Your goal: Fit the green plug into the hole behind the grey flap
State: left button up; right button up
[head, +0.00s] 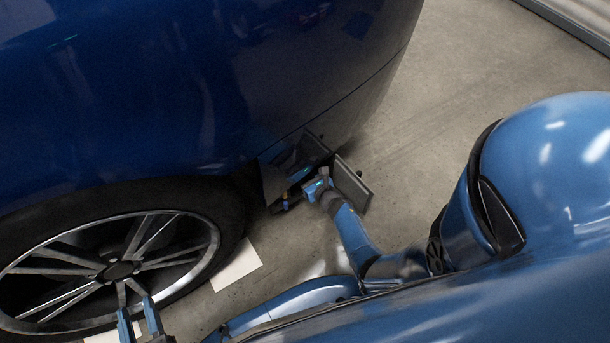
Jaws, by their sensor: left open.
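My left gripper (138,322) shows at the bottom left, in front of the car's wheel. Its two blue fingers stand apart with nothing seen between them. My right gripper (300,190) is low at the corner of the blue car, by a dark opening (296,160). A grey panel (353,184), which looks like the flap, stands tilted just right of that gripper. A small yellow bit shows by its fingers, too small to name. Whether the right gripper is open or shut is unclear.
The blue car (220,90) fills the upper left, with its wheel (118,268) below. A pale sheet (236,264) lies on the concrete floor (460,70) by the tyre. The floor to the upper right is clear.

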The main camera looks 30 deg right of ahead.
jog(key=shift+f+b, duration=0.75)
jog(key=shift+b, duration=0.15)
dwell(0.6)
jog(key=shift+s+f+b, duration=0.15)
jog(key=shift+f+b, duration=0.1)
jog(key=shift+b, duration=0.05)
jog(key=o, duration=1)
jog(key=shift+f, duration=0.1)
jog(key=shift+s, duration=0.15)
jog(key=shift+s+a+r+p, duration=0.15)
jog(key=shift+s+r+p, duration=0.1)
jog(key=shift+s+p, duration=0.35)
jog(key=d+p+v, duration=0.1)
jog(key=p+v, duration=0.3)
jog(key=v, duration=0.5)
jog(key=shift+r, duration=0.45)
jog(key=shift+a, duration=0.1)
